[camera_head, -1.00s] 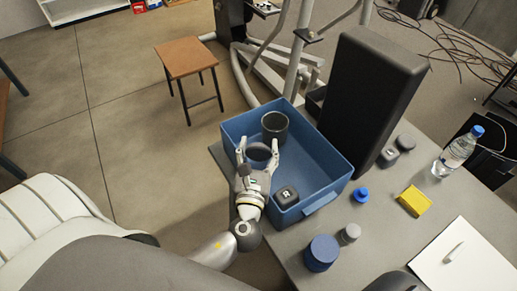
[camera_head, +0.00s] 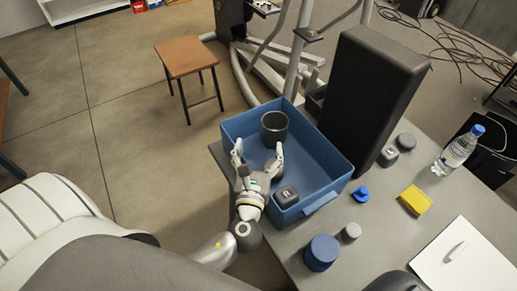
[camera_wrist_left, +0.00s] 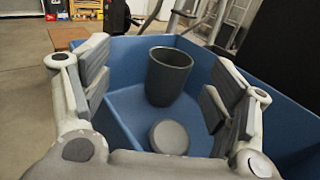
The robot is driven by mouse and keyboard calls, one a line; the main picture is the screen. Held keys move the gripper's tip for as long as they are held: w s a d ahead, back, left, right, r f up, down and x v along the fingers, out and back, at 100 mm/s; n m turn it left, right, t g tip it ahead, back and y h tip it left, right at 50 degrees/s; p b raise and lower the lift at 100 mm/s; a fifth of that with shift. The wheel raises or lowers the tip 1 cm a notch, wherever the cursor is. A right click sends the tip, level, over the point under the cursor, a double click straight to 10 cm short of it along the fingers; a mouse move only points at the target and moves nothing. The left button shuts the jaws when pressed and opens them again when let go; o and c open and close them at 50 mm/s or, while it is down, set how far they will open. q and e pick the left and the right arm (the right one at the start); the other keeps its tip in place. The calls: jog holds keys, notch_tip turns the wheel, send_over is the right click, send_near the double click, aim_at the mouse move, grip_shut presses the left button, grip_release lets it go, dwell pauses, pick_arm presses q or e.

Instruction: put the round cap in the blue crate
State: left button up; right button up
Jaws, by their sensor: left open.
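The round cap, a low grey disc, lies flat on the floor of the blue crate in the left wrist view (camera_wrist_left: 169,137). In the head view the cap (camera_head: 271,167) shows partly between my left fingers. The blue crate (camera_head: 322,157) stands at the table's left edge. My left gripper (camera_head: 258,151) is over the crate, open and empty, its fingers spread on both sides above the cap and apart from it. My right gripper is not in view.
A dark cup (camera_head: 274,129) and a dark cube with a white mark (camera_head: 287,196) are in the crate. A tall black block (camera_head: 365,95) stands beside it. A blue cylinder (camera_head: 322,252), small round pieces, a yellow block (camera_head: 415,200) and a water bottle (camera_head: 458,150) stand right.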

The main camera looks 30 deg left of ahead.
pick_arm(q)
jog(key=r+b+v, duration=0.1)
jog(key=b+v, duration=0.1)
jog(key=v, duration=1)
jog(key=shift+f, duration=0.1)
